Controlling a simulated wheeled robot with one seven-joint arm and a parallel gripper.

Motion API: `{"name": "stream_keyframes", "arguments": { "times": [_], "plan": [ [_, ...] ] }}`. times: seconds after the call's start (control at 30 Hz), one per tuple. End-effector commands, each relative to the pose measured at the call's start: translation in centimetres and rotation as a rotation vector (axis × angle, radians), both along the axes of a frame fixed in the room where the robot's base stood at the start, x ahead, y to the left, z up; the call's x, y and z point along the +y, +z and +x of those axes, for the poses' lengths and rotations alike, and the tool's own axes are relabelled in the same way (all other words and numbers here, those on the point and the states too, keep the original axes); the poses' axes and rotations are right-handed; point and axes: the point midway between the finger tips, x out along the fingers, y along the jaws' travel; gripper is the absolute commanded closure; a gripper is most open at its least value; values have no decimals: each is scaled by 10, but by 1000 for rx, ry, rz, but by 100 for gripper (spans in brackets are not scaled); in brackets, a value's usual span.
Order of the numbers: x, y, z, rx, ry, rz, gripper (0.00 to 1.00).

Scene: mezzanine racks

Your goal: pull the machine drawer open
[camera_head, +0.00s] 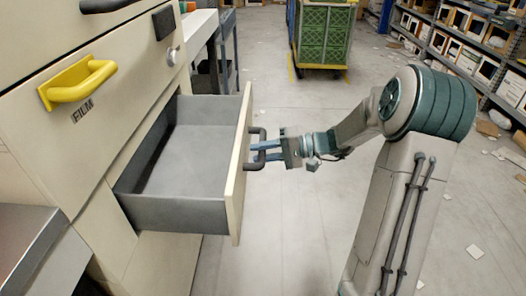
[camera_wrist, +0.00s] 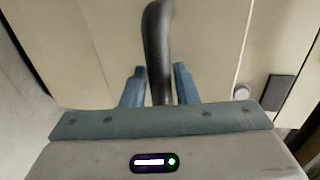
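The machine drawer (camera_head: 178,213) is a grey tray with a cream front panel (camera_head: 239,165), and it stands well out of the cream cabinet. The tray looks empty. Its black drawer handle (camera_head: 259,134) also shows in the wrist view (camera_wrist: 158,40), running between my two blue fingers. My gripper (camera_head: 266,151) is at the handle, with one finger on each side of the bar. In the wrist view my gripper (camera_wrist: 160,85) looks closed on the handle, with very little gap beside it.
A yellow handle (camera_head: 82,80) labelled FILM and another black handle (camera_head: 164,22) are on the cabinet above. A metal surface (camera_head: 30,245) juts out at lower left. A green crate cart (camera_head: 322,35) and shelving (camera_head: 460,45) stand farther back. Paper scraps lie on the floor.

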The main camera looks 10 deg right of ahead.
Motion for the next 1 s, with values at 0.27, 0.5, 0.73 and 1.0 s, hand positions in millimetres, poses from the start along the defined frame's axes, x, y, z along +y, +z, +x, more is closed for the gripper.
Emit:
{"name": "stream_keyframes", "arguments": {
  "times": [0.27, 0.5, 0.73, 1.0],
  "plan": [
    [-2, 0, 1, -1, -5, 0, 60],
    [-20, 6, -3, -1, -9, 0, 60],
    [-69, 18, -14, -1, -9, 1, 60],
    [-117, 26, -26, 0, -5, 0, 60]
  ]
}}
